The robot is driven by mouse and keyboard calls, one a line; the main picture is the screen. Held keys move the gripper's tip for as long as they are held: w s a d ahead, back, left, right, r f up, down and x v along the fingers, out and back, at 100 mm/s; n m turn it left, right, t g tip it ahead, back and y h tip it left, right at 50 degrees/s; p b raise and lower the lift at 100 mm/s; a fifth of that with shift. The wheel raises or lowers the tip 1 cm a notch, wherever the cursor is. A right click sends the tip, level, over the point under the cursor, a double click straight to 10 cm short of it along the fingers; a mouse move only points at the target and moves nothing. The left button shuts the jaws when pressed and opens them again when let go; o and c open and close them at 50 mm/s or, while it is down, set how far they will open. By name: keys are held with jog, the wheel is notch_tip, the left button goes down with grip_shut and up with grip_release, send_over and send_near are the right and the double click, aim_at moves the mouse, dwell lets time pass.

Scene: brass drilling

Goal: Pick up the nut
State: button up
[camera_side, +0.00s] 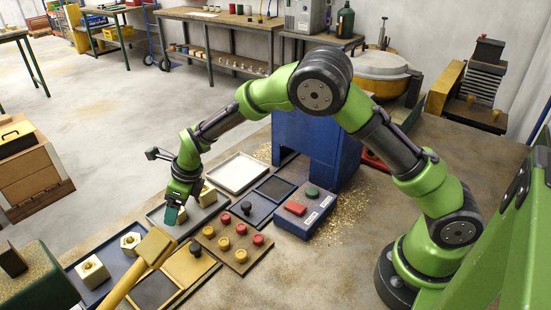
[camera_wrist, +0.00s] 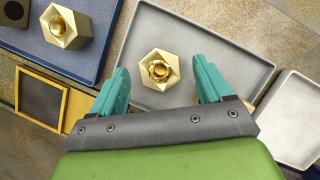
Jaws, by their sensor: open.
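My gripper (camera_side: 177,211) is open with teal fingers, low over the grey tray (camera_side: 159,219). In the wrist view a brass hexagonal nut (camera_wrist: 155,83) with a round gold centre lies in the grey tray (camera_wrist: 228,52). It sits between the two spread fingers of my gripper (camera_wrist: 160,67), with a gap on each side. In the side view the fingers partly hide the brass piece at the gripper; another brass piece (camera_side: 208,195) shows just behind it. Other brass nuts (camera_side: 131,243) (camera_side: 92,271) stand in the blue tray (camera_side: 104,289).
A wooden board with red and yellow knobs (camera_side: 232,262), a blue box with red and green buttons (camera_side: 304,212) and a blue machine (camera_side: 315,145) stand to the right. An empty white tray (camera_side: 238,173) lies behind.

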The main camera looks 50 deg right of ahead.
jog(key=shift+w+a+f, duration=0.1)
jog(key=shift+f, duration=0.15)
jog(key=c, duration=1.3)
jog(key=shift+c, duration=0.8)
jog(key=shift+r, duration=0.1)
